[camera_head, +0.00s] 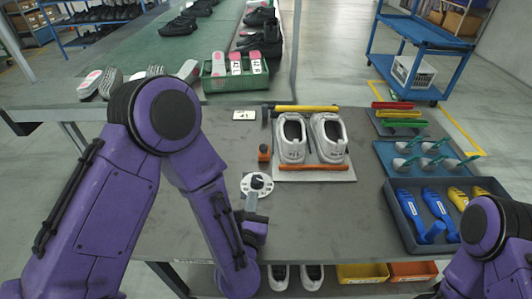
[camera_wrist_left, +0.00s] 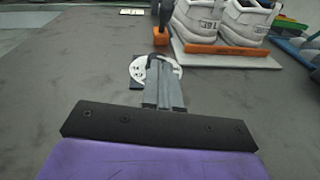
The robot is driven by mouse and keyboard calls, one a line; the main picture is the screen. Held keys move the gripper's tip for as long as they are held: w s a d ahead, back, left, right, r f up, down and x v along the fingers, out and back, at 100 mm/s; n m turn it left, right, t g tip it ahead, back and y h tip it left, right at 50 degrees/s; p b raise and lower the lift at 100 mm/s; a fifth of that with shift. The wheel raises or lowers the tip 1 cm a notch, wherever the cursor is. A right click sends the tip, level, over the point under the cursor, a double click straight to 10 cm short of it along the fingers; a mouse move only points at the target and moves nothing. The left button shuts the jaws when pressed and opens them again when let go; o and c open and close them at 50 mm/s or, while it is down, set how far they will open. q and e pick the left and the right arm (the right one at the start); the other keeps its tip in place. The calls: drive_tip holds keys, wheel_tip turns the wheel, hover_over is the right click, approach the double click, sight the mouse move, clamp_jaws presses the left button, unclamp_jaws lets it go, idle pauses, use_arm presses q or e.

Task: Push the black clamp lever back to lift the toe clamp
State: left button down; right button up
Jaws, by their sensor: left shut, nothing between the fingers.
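A pair of pale grey shoes (camera_head: 311,140) stands on a light plate (camera_head: 315,176). A yellow bar (camera_head: 305,108) lies behind their toes, and a small black piece (camera_head: 265,114) at its left end looks like the clamp lever. An orange bar (camera_head: 313,167) lies at the heels. My left gripper (camera_head: 252,198) is shut and empty, in front of the plate and to its left, apart from the lever. In the left wrist view its fingers (camera_wrist_left: 158,62) cover part of a white disc. My right gripper is out of view.
The holed white disc (camera_head: 258,182) and an orange block (camera_head: 264,153) lie left of the shoe plate. Trays with blue and yellow tools (camera_head: 407,222) and brushes (camera_head: 385,162) stand at the right. A green crate (camera_head: 222,83) stands behind. The table's middle left is mostly bare.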

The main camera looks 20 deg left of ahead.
sight(259, 181)
use_arm(q)
drive_tip(key=shift+s, duration=0.15)
drive_tip(key=shift+s+d+r, duration=0.15)
drive_tip(key=shift+s+r, duration=0.05)
drive_tip(key=shift+w, duration=0.35)
drive_tip(key=p+x, duration=0.2)
drive_tip(key=x, duration=0.8)
drive_tip(key=shift+w+r+p, duration=0.9)
drive_tip(key=shift+w+r, duration=0.25)
drive_tip(key=shift+w, duration=0.15)
drive_tip(key=shift+r, duration=0.1)
